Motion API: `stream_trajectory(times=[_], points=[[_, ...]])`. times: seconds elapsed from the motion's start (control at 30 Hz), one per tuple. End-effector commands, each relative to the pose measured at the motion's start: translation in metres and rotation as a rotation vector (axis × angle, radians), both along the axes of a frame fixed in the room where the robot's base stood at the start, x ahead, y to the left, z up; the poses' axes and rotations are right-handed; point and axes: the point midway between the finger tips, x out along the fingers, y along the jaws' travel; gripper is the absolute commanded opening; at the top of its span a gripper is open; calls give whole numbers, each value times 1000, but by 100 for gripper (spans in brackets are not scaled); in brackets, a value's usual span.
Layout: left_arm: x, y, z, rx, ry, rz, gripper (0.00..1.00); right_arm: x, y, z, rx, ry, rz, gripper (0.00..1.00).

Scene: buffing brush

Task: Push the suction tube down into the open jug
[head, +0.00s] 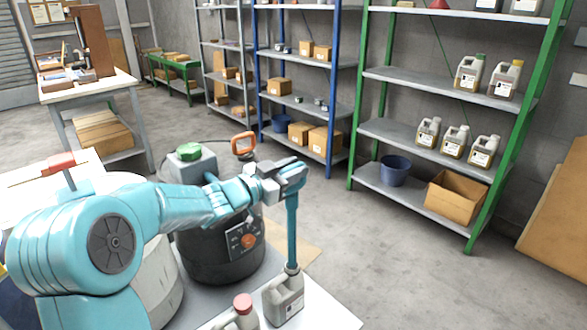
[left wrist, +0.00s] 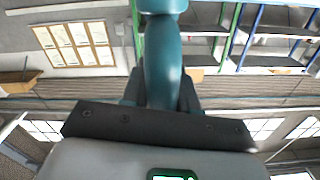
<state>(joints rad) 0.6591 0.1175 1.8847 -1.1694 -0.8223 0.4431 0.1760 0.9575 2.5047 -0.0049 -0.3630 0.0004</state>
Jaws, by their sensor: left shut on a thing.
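The teal suction tube (head: 292,232) stands nearly upright in the head view. Its lower end meets the neck of the open grey jug (head: 284,302) on the light table; how far it reaches inside is hidden. My left gripper (head: 289,178) is shut on the tube's upper end, well above the jug. In the left wrist view the tube (left wrist: 163,65) runs between the dark fingers of the same gripper (left wrist: 161,98). My right gripper is not in view.
Shelves (head: 445,90) stand farther back, with open floor between.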

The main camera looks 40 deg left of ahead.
Motion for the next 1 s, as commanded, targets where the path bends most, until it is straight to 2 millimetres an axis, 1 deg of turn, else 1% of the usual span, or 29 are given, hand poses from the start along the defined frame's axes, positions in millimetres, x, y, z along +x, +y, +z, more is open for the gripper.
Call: stream_trajectory(times=[0.03, 0.23, 0.27, 0.3, 0.57, 0.67, 0.77, 0.87, 1.0], points=[[-1, 2, -5, -1, 10, 5, 0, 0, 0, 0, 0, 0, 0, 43], [-1, 2, -6, -3, 12, 6, 0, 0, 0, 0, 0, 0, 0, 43], [-1, 2, -6, -3, 12, 6, 38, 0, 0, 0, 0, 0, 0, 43], [-1, 2, -6, -3, 13, 5, 48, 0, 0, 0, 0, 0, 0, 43], [-1, 0, -4, -2, 8, 2, 48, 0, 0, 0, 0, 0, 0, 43], [-5, 1, -3, -1, 7, 3, 48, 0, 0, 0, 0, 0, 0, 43], [-20, 3, -3, -1, 7, 5, 48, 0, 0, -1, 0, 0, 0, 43], [-43, 6, -3, 0, 8, 7, 48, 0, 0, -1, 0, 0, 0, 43], [-82, 9, -3, -1, 9, 9, 48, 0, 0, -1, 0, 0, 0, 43]])
